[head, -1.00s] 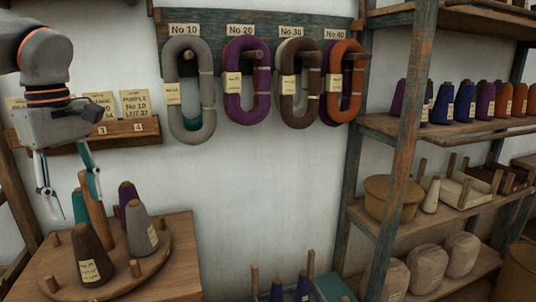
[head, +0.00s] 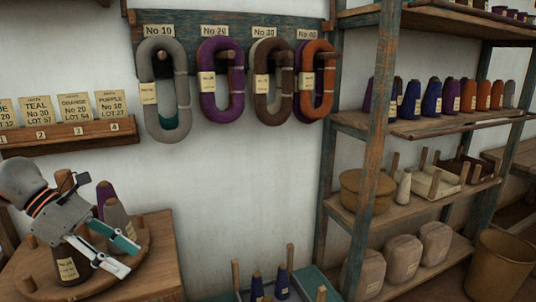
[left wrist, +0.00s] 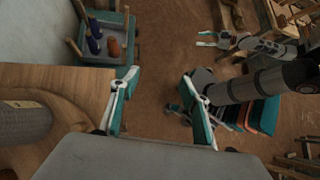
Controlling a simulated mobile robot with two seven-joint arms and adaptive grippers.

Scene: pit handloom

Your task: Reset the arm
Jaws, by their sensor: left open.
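My left gripper (head: 134,258) is open and empty in the head view, in front of and above the round wooden peg board (head: 150,240), with its fingers pointing right and down. Behind it stand a grey cone (head: 116,214) and a purple cone (head: 104,191). A dark brown cone (head: 68,268) is partly covered by the gripper. In the left wrist view the same gripper (left wrist: 160,78) has its fingers wide apart over bare floor, beside the table edge. My right gripper (left wrist: 206,39) shows small at the top of the left wrist view, its fingers apart with nothing visible between them.
Yarn hanks (head: 222,80) hang on the wall rack, beside a card ledge (head: 70,136). A shelf unit (head: 373,140) with cones, a basket and sacks stands right. A teal crate (head: 318,285) with cones is low in the middle. A bin (head: 499,265) stands at far right.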

